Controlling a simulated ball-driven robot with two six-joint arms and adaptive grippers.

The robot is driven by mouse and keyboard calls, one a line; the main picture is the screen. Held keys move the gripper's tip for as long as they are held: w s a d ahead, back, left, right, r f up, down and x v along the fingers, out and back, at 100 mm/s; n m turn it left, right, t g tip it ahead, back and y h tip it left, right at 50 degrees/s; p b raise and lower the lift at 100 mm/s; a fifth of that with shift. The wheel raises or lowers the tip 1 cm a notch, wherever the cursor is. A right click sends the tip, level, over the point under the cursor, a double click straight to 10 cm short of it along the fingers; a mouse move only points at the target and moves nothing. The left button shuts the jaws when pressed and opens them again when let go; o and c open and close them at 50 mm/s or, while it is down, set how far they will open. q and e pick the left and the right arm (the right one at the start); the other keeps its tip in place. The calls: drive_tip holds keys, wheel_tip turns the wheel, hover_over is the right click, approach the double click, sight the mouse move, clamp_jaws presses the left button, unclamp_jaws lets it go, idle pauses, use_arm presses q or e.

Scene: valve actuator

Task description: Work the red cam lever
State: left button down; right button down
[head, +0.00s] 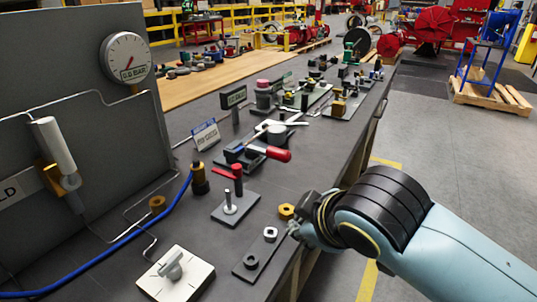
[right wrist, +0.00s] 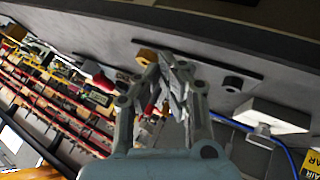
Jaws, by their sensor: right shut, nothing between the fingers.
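Two red-handled parts stand on the dark bench in the head view. One is a red upright piece with a short red arm (head: 237,178), behind a grey plate with a silver post (head: 231,207). The other is a red grip (head: 278,154) on a low clamp-like fixture farther back. I cannot tell for sure which is the cam lever. My right gripper (head: 296,230) is at the bench's right edge, to the right of and nearer than both, apart from them. In the right wrist view its fingers (right wrist: 178,68) are together and empty. My left gripper is not in view.
A dark strip with nuts (head: 258,251) and a brass nut (head: 287,211) lie close to the right gripper. A white block with a grey knob (head: 175,275) is at the front. A blue hose (head: 140,233) runs along the left, near the gauge panel (head: 70,60).

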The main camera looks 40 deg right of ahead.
drive_tip(key=w+r+n+t, duration=0.1)
drive_tip(key=w+d+r+t+h, duration=0.1)
drive_tip(key=w, duration=0.1)
drive_tip(key=shift+r+n, duration=0.25)
drive_tip(key=shift+n, duration=0.15)
drive_tip(key=w+r+n+t+h, duration=0.2)
drive_tip(key=w+r+n+t, duration=0.2)
drive_tip(key=r, duration=0.1)
approach(267, 152)
drive_tip(key=w+a+r, duration=0.1)
drive_tip(key=w, duration=0.3)
drive_tip(key=d, duration=0.1)
drive_tip(key=d+f+p, duration=0.1)
drive_tip(key=shift+w+d+f, duration=0.2)
drive_tip(key=shift+w+d, duration=0.1)
drive_tip(key=shift+w, duration=0.05)
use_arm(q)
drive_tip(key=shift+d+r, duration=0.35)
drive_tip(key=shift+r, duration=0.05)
use_arm(e)
drive_tip(key=shift+w+d+f, duration=0.1)
drive_tip(key=shift+d+f, duration=0.1)
drive_tip(key=shift+d, duration=0.15)
